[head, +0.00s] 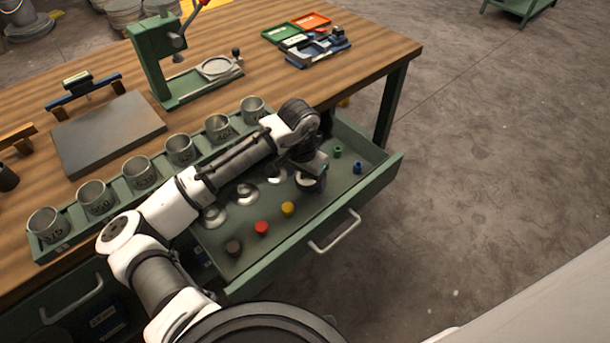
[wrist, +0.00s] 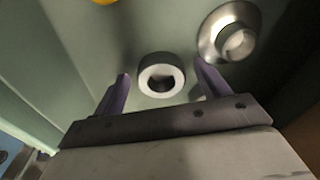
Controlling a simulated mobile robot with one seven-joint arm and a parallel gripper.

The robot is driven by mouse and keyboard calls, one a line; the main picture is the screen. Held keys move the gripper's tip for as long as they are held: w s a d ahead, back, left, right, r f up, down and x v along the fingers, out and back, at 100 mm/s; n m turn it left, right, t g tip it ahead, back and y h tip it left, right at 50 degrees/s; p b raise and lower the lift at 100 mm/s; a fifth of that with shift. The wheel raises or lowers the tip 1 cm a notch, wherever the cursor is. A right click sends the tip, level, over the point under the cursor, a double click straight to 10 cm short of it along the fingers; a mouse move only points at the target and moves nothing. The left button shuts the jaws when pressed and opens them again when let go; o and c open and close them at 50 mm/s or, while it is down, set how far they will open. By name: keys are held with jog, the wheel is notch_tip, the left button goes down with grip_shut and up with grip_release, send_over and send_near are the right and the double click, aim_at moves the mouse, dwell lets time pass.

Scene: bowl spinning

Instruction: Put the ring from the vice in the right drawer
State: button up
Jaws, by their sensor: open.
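A pale grey ring (wrist: 174,72) with a dark hole lies in the open right drawer (head: 325,226), centred between my fingers in the wrist view. It appears to rest on the drawer floor, with gaps to both fingers. My gripper (wrist: 161,74) is open, pointing down low inside the drawer; in the head view it (head: 309,183) is near the drawer's middle, partly hidden by my wrist. The vice (head: 318,50), a small blue-grey tool with dark parts, stands on the bench near its right back edge. I see no ring in its jaws at this size.
Several shiny flanged metal pieces (head: 247,193) lie in the drawer, one (wrist: 228,35) close to my right finger. Red (head: 261,228), yellow, dark, green and blue small parts are also inside. A row of metal cups (head: 180,148) and a green press (head: 160,60) stand on the bench.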

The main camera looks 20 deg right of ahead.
aim_at(302, 183)
notch_tip(302, 183, up, 12)
jog(key=a+b, duration=0.1)
jog(key=shift+s+r, duration=0.15)
jog(key=shift+s, duration=0.25)
